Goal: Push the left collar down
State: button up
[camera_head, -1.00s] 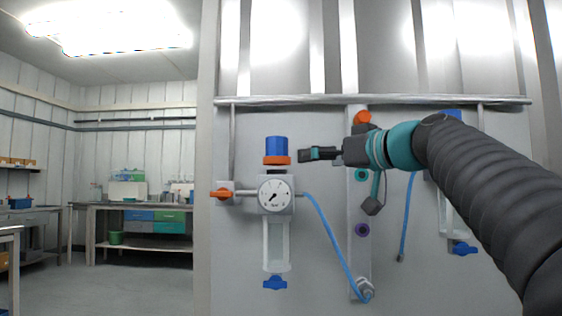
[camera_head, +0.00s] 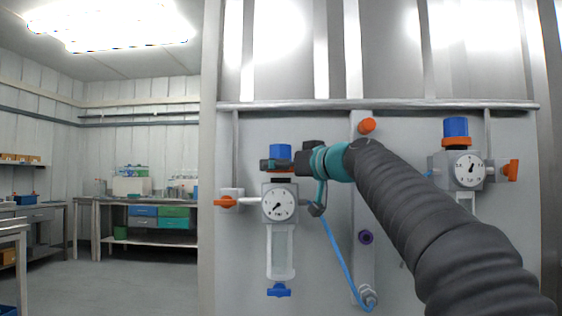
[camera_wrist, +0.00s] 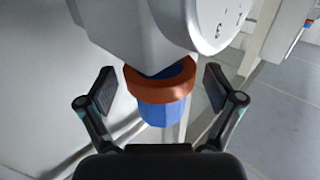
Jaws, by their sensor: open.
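The left collar is an orange-brown ring (camera_wrist: 160,83) around the neck of the left regulator, between its grey body (camera_wrist: 140,30) and its blue knob (camera_wrist: 165,110). In the wrist view, it appears inverted, with the knob below the collar. My gripper (camera_wrist: 157,92) is open, with one finger on each side of the collar and knob. Gaps show between the fingers and the collar. In the head view, my gripper (camera_head: 277,165) is level with the collar and hides most of it. The blue knob (camera_head: 280,151) shows above the fingers.
Below the collar are a round gauge (camera_head: 278,205), a clear bowl (camera_head: 281,252) and an orange valve handle (camera_head: 224,202). A blue hose (camera_head: 343,262) hangs to the right. A second regulator with its own orange collar (camera_head: 456,142) is at the right. A rail (camera_head: 380,106) runs above.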

jog(key=shift+w+a, duration=0.25)
jog(key=c, duration=1.7)
jog(key=shift+f+b, duration=0.8)
jog(key=shift+b, duration=0.3)
jog(key=o, duration=1.7)
jog(key=shift+r, duration=0.1)
